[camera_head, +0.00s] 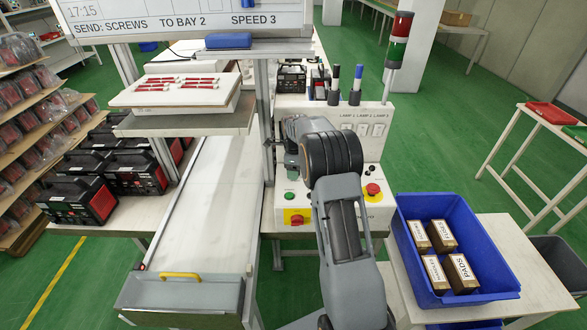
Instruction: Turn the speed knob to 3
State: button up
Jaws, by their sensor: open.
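The white control panel (375,140) stands right of the conveyor. It has lamp labels along its top, a red mushroom button (373,189) at the right, a green button (290,196) and a red switch on a yellow plate (297,217) at lower left. I cannot make out the speed knob; my arm covers the panel's middle. My gripper (272,147) appears as a small dark end at the panel's left edge, partly hidden by my arm links. It looks open, and I see nothing in it. The board (180,22) reads "SPEED 3".
The conveyor (215,195) runs left of the panel beside a metal post (265,100). A blue crate (405,225) with several boxes stands at right. A signal tower (398,45) and pens (345,85) top the panel. Black-and-red machines (80,200) stand at left.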

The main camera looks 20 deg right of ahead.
notch_tip(320, 180, up, 14)
jog(key=shift+s+a+f+b, duration=0.2)
jog(key=shift+s+b, duration=0.1)
jog(key=shift+s, duration=0.1)
dwell(0.3)
jog(key=shift+a, duration=0.1)
dwell(0.4)
